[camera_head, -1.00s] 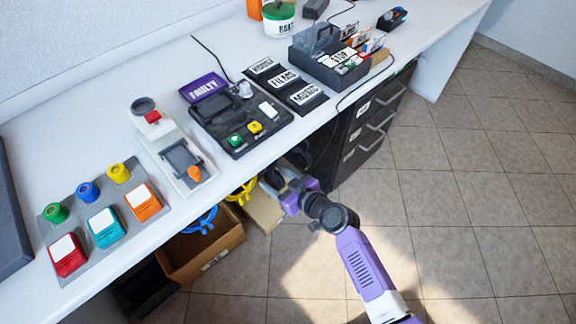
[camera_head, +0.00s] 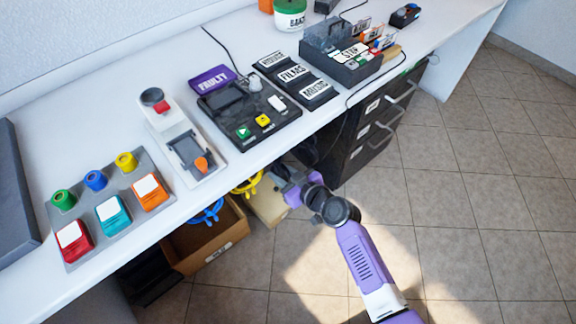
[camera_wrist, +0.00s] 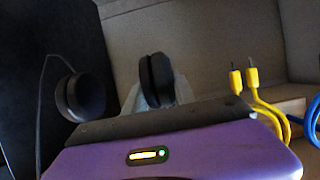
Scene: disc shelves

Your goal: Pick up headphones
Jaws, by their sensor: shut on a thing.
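The black headphones (camera_wrist: 82,97) show in the wrist view, with one round ear cup and a thin cable at the left and another dark pad at the centre. My gripper (camera_wrist: 152,95) is shut on the headphones at that central pad, its grey fingers around it. The headband is mostly hidden behind my purple gripper body. In the head view my gripper (camera_head: 278,176) is under the desk's front edge, beside the dark drawer cabinet. The headphones are hard to make out there in the shadow.
The white desk (camera_head: 340,108) overhangs my gripper. The black drawer cabinet (camera_head: 372,140) stands close at the right. Cardboard boxes (camera_head: 205,245) with a yellow cable (camera_head: 248,184) and a blue cable (camera_head: 207,212) lie at the left. The tiled floor at the right is clear.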

